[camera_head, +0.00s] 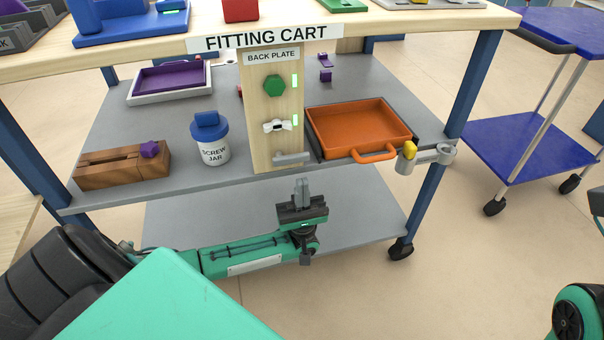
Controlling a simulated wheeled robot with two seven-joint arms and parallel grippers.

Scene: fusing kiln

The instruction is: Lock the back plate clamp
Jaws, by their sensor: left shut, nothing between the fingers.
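The back plate (259,105) is an upright pale wooden panel under the cart's top, labelled "BACK PLATE". It carries a green hexagonal knob (274,85), a white wing-shaped piece (277,126) and, near its foot, a grey lever (291,158) lying nearly level. The lever looks like the clamp handle, though no label says so. Green lit strips show beside the knob and the wing piece; none shows beside the lever. My left gripper (302,186) is shut and empty, fingers pointing up, a little below the lever and apart from it. My right gripper is out of view.
An orange drawer tray (360,127) with a front handle sits right of the panel. The screw jar (213,148) and a wooden block (122,167) stand left. A blue trolley (535,130) stands at right.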

